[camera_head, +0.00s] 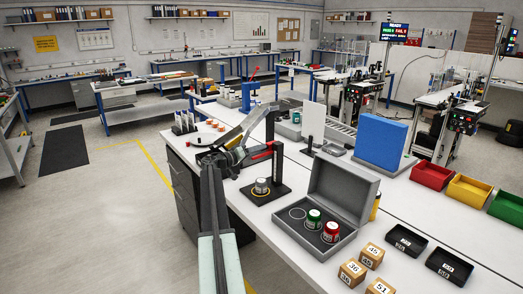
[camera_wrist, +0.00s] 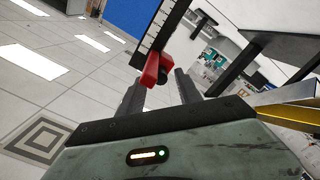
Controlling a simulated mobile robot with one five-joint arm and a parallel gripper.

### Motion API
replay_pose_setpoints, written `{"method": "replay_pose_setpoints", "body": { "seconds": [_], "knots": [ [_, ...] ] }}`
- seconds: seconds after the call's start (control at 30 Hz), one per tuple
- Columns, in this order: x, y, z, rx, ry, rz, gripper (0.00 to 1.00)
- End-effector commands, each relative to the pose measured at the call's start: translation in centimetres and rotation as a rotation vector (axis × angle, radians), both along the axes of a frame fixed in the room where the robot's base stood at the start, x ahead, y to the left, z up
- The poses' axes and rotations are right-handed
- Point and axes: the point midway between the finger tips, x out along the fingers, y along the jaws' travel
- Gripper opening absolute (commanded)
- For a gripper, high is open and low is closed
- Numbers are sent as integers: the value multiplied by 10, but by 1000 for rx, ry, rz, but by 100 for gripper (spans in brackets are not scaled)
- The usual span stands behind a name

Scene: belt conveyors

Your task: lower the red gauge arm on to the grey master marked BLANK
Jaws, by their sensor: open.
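The red gauge arm (camera_head: 262,154) stands out from a dark upright post, raised above the grey master (camera_head: 262,187). The master sits on the black gauge base (camera_head: 278,192); its lettering is too small to read. My gripper (camera_head: 248,156) is at the red arm's left end. In the wrist view my gripper (camera_wrist: 161,80) is open, and the red arm (camera_wrist: 151,70) shows between or just beyond its two dark fingers. I cannot tell whether they touch it. The grey master is not visible in the wrist view.
An open grey case (camera_head: 345,188) holds a green master (camera_head: 314,218) and a red master (camera_head: 331,232), beside an empty round recess. Numbered wooden blocks (camera_head: 372,256) and black trays (camera_head: 407,240) lie to the right. A blue panel (camera_head: 381,144) stands behind.

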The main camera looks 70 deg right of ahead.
Motion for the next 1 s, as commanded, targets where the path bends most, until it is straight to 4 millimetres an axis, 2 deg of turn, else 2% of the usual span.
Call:
{"method": "replay_pose_setpoints", "body": {
  "seconds": [0.1, 0.33, 0.37, 0.4, 0.5, 1.0],
  "knots": [
    [-8, -13, 0, 0, 0, -1, 41],
    [-10, -15, 0, 1, 0, -1, 41],
    [-10, -15, 0, 1, 0, -1, 36],
    [-10, -15, 0, 1, 0, -1, 24],
    [-10, -14, 0, 1, 0, -1, 0],
    [-11, -14, 0, 1, -1, -3, 0]
  ]
}}
